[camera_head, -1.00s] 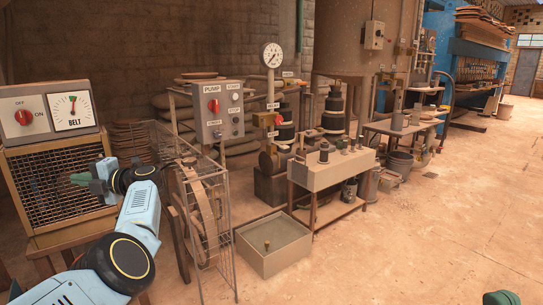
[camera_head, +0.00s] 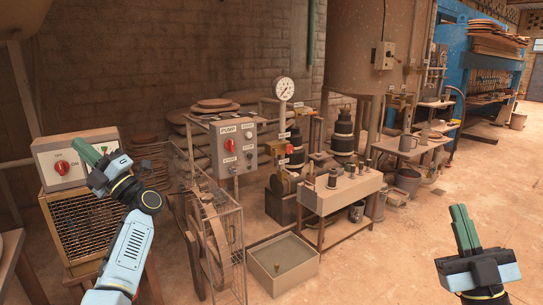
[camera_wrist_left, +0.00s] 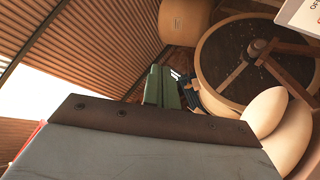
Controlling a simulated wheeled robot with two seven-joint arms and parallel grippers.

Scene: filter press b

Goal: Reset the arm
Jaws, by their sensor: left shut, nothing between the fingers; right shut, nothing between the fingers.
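My left gripper (camera_head: 91,158) is raised in front of the belt switch box (camera_head: 62,165) with the red knob, at the left of the head view. Its green fingers are together and hold nothing. The gripper hides part of the box, and the belt gauge cannot be seen. The green fingers also show in the left wrist view (camera_wrist_left: 160,88). My right gripper (camera_head: 464,228) is at the lower right of the head view, over the open floor, with its green fingers together and empty.
The pump panel (camera_head: 234,145) stands beside a wire guard (camera_head: 222,250) around a belt wheel. A pressure gauge (camera_head: 284,89) rises behind. A square tray (camera_head: 283,277) lies on the floor before a bench (camera_head: 345,190).

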